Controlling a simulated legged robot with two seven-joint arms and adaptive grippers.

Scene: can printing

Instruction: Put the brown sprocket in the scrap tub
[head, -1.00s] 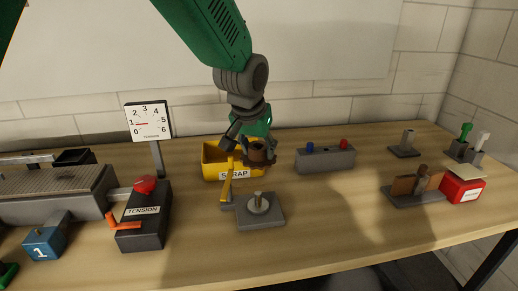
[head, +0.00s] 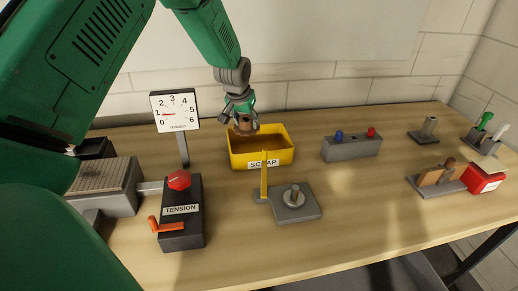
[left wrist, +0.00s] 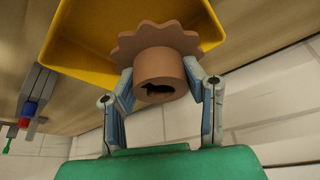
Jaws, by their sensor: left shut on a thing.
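The brown sprocket (head: 245,125) is held by its hub in my left gripper (head: 240,113), which is shut on it. In the head view they are at the back left of the yellow scrap tub (head: 283,157), with the sprocket overlapping the rim. In the left wrist view the sprocket's hub (left wrist: 157,73) sits between the two fingers of the gripper (left wrist: 158,84), its toothed disc toward the tub (left wrist: 85,32). The exact height above the tub is hard to tell. My right gripper is not in view.
A yellow upright arm (head: 264,180) and a grey base with a peg (head: 296,205) stand in front of the tub. A tension gauge (head: 176,112) and tension box (head: 181,222) are on the left. A grey button box (head: 352,149) is on the right.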

